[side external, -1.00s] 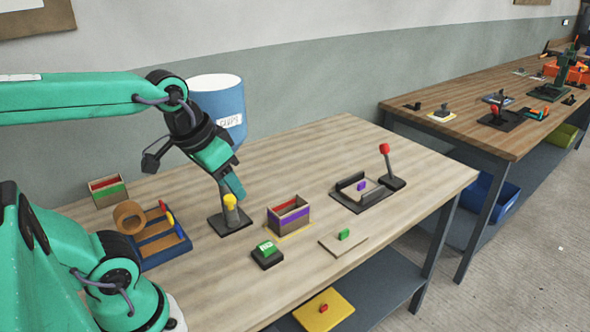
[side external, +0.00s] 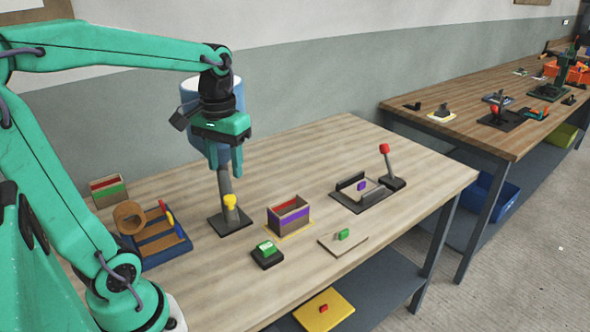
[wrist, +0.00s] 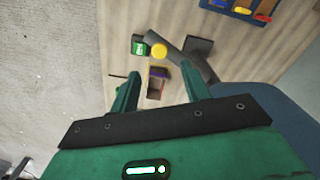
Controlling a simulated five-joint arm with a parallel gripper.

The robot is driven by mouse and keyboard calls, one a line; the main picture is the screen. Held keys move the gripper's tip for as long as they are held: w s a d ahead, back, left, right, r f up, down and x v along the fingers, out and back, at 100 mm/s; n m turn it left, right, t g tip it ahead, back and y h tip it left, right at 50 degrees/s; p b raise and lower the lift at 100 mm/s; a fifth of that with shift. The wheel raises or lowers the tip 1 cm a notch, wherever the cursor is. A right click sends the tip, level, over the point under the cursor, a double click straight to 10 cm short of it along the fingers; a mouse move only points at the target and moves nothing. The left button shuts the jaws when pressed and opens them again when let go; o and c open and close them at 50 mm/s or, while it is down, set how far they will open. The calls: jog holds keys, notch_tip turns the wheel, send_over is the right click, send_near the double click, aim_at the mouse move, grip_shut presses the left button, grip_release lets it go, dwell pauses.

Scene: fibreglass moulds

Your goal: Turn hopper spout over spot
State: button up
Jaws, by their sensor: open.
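The blue hopper (side external: 190,100) with a white rim stands behind my gripper, which hides much of it; its side shows at the right of the wrist view (wrist: 275,105). A grey tube, seemingly its spout (side external: 225,184), slants down to a yellow knob (side external: 230,201) above a black base plate (side external: 222,222). The knob also shows in the wrist view (wrist: 158,50). An open box with a purple band (side external: 290,220) stands on a yellow-edged spot (side external: 303,231), right of the knob. My gripper (side external: 224,168) points down, open and empty, above the knob.
A green button block (side external: 267,254) sits in front of the box. A blue tray (side external: 160,255) and a small striped box (side external: 108,190) are at left. A flat board (side external: 343,241) and a red-knobbed lever (side external: 385,150) are at right.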

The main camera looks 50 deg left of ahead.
aim_at(229, 197)
jog(key=shift+f, duration=3.85)
jog(key=shift+c, duration=0.5)
grip_shut()
